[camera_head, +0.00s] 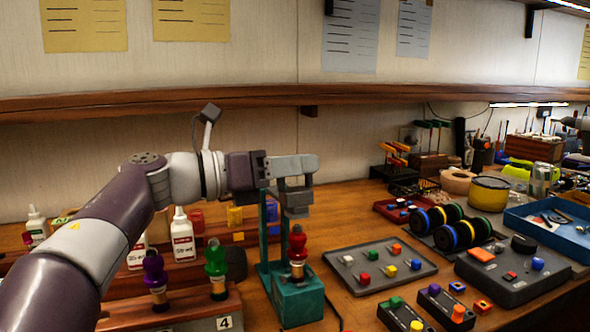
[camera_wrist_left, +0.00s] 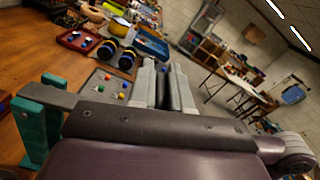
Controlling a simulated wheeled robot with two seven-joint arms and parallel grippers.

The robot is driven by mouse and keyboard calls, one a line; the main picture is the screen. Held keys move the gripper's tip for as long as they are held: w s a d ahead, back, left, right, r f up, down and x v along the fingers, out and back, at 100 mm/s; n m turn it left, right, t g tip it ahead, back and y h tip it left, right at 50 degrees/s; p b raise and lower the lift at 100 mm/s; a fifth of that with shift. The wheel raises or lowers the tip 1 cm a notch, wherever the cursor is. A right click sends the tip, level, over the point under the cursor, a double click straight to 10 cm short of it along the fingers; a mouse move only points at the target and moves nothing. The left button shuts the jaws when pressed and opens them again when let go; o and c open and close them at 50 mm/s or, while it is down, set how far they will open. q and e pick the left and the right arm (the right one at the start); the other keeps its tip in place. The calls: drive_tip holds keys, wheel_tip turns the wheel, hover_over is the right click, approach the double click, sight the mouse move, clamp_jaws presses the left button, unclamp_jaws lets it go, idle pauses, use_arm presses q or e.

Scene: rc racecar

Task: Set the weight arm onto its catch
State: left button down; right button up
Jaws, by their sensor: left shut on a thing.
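A teal stand (camera_head: 297,298) with upright posts stands on the bench in the middle of the head view. A teal post also shows at the left of the wrist view (camera_wrist_left: 32,130), with a grey bar, apparently the weight arm (camera_wrist_left: 47,93), running from its top toward my gripper. My left gripper (camera_head: 295,185) is above the stand, shut on what looks like the weight arm. In the wrist view the fingers (camera_wrist_left: 165,88) are close together with a dark piece between them. The catch cannot be made out; the gripper partly hides the top of the stand. My right gripper is not in view.
A red-topped piece (camera_head: 298,243) stands on the teal base below my gripper. Purple (camera_head: 154,268) and green (camera_head: 215,258) ones stand left, before glue bottles (camera_head: 183,238). A grey tray of coloured cubes (camera_head: 350,262) and black wheels (camera_head: 445,235) lie right.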

use_arm(q)
drive_tip(key=shift+f, duration=0.25)
drive_tip(key=c, duration=1.4)
unclamp_jaws()
drive_tip(key=shift+o, duration=1.2)
drive_tip(key=shift+s, duration=0.2)
drive_tip(key=shift+r, duration=0.1)
drive_tip(key=shift+a, duration=0.2)
drive_tip(key=v, duration=1.2)
drive_tip(key=shift+a, duration=0.1)
